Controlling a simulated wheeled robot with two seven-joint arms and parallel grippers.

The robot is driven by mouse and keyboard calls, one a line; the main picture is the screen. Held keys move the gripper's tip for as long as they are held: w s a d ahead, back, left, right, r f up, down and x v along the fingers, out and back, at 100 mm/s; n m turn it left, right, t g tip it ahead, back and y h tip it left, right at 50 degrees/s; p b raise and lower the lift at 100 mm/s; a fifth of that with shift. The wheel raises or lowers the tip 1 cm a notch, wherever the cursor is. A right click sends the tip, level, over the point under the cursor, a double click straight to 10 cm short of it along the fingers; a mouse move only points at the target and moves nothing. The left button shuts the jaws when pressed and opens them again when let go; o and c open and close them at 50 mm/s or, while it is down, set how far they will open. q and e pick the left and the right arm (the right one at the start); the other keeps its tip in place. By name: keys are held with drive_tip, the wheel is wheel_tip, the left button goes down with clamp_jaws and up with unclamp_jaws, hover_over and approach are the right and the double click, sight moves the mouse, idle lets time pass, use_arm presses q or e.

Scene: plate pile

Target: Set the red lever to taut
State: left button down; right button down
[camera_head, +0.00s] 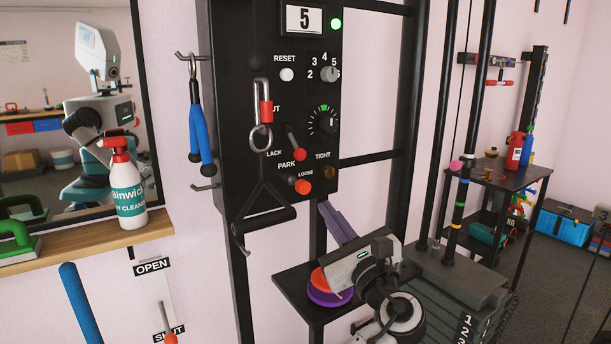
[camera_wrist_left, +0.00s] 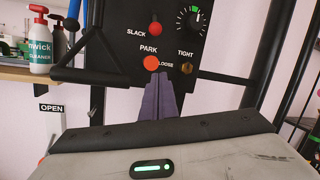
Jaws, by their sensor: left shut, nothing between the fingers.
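The red-knobbed lever (camera_head: 298,153) is on the black panel (camera_head: 232,150). Its knob hangs down beside the SLACK label; a label ending in "UT" above is partly hidden by a hanging clip. The red knob (camera_wrist_left: 155,29) also shows in the left wrist view. An orange-knobbed lever (camera_head: 302,186) sits lower, near PARK and LOOSE; its knob (camera_wrist_left: 152,64) is just beyond my fingertips in the left wrist view. My left gripper (camera_head: 328,208) has purple fingers, shut and empty, pointing up below the panel, apart from the red lever. My right gripper is not in view.
A black handle (camera_head: 264,219) hangs from the clip in front of the panel's left part. A brass knob (camera_head: 329,172) and dial (camera_head: 323,120) sit to the right. A small shelf (camera_head: 290,283) with discs is below. A wooden shelf (camera_head: 90,245) with a spray bottle is left.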

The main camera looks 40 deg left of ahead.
sight(294, 143)
use_arm(q)
drive_tip(key=r, duration=0.1)
drive_tip(key=r+y, duration=0.1)
drive_tip(key=r, duration=0.1)
drive_tip(key=shift+s+r+g+y, duration=0.3)
drive_tip(key=shift+s+g, duration=0.1)
drive_tip(key=shift+a, duration=0.1)
drive_tip(key=x, duration=1)
drive_tip(key=shift+f, duration=0.1)
drive_tip(key=shift+p, duration=0.3)
